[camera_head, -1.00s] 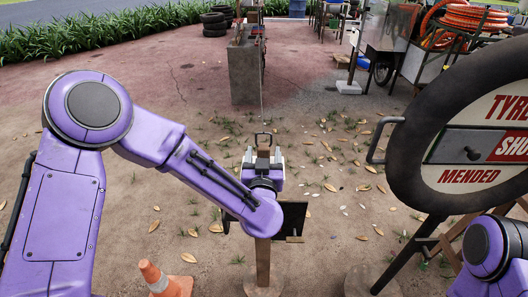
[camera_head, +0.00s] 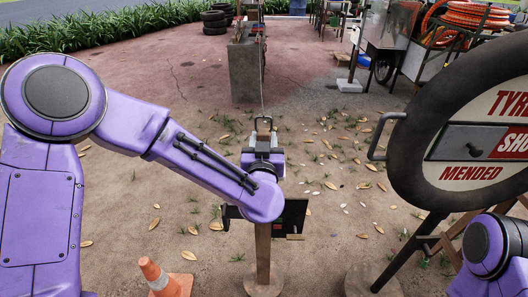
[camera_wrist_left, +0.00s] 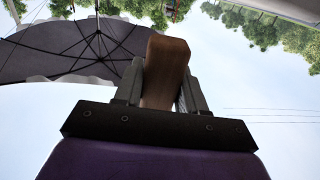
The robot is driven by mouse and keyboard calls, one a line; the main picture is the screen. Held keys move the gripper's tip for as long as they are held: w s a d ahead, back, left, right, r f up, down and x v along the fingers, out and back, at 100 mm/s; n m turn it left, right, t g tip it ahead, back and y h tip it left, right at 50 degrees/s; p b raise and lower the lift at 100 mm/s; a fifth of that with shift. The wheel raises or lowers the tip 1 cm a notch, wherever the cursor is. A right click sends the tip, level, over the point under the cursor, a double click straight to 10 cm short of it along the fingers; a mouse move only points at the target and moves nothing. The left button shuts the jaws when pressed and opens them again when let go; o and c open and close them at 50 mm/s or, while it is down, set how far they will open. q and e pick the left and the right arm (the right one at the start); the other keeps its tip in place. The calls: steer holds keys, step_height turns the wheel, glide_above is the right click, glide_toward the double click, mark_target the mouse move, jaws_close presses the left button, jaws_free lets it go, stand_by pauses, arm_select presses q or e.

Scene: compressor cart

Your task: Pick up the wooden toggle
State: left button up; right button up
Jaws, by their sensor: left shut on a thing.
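The wooden toggle (camera_wrist_left: 165,72) is a brown wooden piece standing up between the fingers of my left gripper (camera_wrist_left: 160,92) in the left wrist view. Both fingers press against its sides, so the gripper is shut on it. In the head view the left gripper (camera_head: 263,146) is at the centre, at the end of my left arm. The toggle (camera_head: 264,128) shows there as a small brown patch between the fingers, with a thin dark loop at its top. Its lower part is hidden by the gripper. My right gripper is out of view.
A thin cord (camera_head: 262,85) runs up from the toggle past a concrete block (camera_head: 245,75). A wooden post (camera_head: 263,255) stands below the gripper. A round tyre sign (camera_head: 400,160) is close on the right. An orange cone (camera_head: 160,280) stands at lower left.

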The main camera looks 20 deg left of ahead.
mark_target(262, 135)
arm_select(q)
steer(key=s+r, duration=0.2)
steer(key=r, duration=0.1)
steer(key=s+r, duration=0.2)
steer(key=shift+d, duration=0.4)
steer(key=s+d+r+b, duration=0.1)
steer(key=s+r, duration=0.3)
steer(key=s, duration=0.5)
steer(key=shift+s+d+r+b, duration=0.25)
steer(key=shift+s+b, duration=0.15)
steer(key=shift+b, duration=0.2)
